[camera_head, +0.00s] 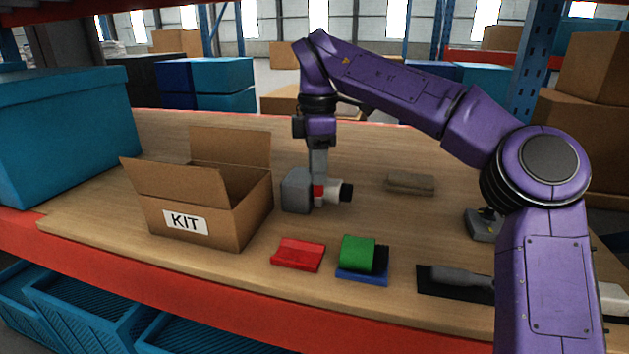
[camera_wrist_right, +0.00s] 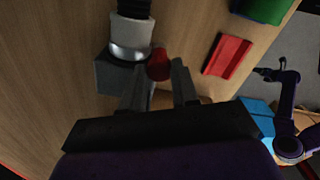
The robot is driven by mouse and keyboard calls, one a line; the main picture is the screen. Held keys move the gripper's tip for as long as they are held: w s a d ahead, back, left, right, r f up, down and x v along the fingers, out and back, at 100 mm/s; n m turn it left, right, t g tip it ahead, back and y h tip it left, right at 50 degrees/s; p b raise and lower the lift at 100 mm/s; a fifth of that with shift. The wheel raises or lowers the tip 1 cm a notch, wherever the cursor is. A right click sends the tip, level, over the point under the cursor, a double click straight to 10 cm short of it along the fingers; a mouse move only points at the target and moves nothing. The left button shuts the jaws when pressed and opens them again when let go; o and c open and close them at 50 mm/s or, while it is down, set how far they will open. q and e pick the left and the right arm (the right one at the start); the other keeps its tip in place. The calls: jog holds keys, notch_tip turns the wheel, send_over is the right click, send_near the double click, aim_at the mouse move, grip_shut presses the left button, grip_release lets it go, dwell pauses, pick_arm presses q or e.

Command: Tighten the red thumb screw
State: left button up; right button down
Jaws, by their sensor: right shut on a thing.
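The red thumb screw (camera_wrist_right: 159,64) is a small red knob on the side of a grey block fixture; it also shows in the head view (camera_head: 318,192). The grey block (camera_head: 296,190) carries a white collar (camera_wrist_right: 128,35) with a black ribbed end (camera_head: 346,191). My right gripper (camera_head: 318,181) points down from above, its fingers shut on the screw. In the right wrist view its two dark fingers (camera_wrist_right: 165,78) reach the screw, partly hiding the block. A purple arm, apparently my left, shows small at that view's right; its gripper (camera_wrist_right: 262,73) is too small to read.
An open cardboard KIT box (camera_head: 252,206) stands left of the fixture. A red holder (camera_head: 298,254) and a green roll (camera_head: 357,253) on a blue base lie in front. A brown block (camera_head: 409,184) lies behind right. A grey tool (camera_head: 462,279) on a dark mat is front right.

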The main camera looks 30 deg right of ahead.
jog(key=shift+f+m+b, duration=0.15)
jog(key=shift+m+b, duration=0.55)
jog(key=shift+m, duration=0.2)
jog(key=c, duration=0.9)
grip_release()
jog(key=shift+o, duration=0.2)
jog(key=shift+r, duration=0.2)
notch_tip(320, 180, up, 10)
jog(key=p, duration=0.5)
jog(key=shift+r, duration=0.2)
